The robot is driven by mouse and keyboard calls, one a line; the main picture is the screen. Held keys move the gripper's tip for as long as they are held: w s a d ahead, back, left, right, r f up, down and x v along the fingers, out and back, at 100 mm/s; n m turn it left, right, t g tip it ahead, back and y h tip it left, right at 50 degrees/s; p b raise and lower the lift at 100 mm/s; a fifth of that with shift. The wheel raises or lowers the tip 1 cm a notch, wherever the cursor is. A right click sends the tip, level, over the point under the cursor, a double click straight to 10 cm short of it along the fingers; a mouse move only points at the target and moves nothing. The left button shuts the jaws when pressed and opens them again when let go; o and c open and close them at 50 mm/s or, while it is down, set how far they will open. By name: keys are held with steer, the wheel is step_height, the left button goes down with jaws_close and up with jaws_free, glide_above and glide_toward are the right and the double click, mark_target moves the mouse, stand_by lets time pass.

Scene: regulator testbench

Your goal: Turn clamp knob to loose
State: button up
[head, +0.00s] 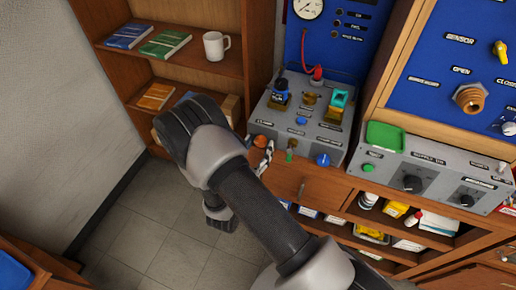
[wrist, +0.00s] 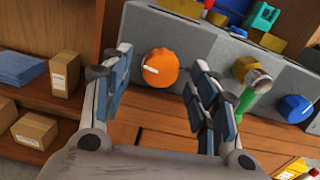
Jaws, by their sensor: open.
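An orange round knob (wrist: 160,68) with a white pointer line sits on the front face of a grey control box (wrist: 205,42). The line lies nearly level, tilted slightly. The knob also shows in the head view (head: 260,141), partly behind my gripper. I cannot read a label that says which knob is the clamp knob. My gripper (wrist: 158,84) is open, with one finger on each side of the orange knob in the wrist view. Nothing is between the fingers near the camera, and I see no contact with the knob. In the head view my gripper (head: 264,158) is mostly hidden by my arm.
A blue knob (wrist: 295,108) and a brass fitting with a green part (wrist: 245,100) sit to the right on the same face. Valves stand on top of the box. Shelves with cartons (wrist: 65,74) are at left. A wooden drawer front (head: 305,190) lies below.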

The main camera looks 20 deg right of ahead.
steer(key=shift+w, duration=0.1)
steer(key=shift+c, duration=0.3)
steer(key=c, duration=1)
steer(key=shift+d+n+p, duration=0.1)
steer(key=shift+n+p, duration=0.2)
steer(key=shift+n, duration=0.5)
steer(key=o, duration=1.1)
steer(key=shift+c, duration=0.2)
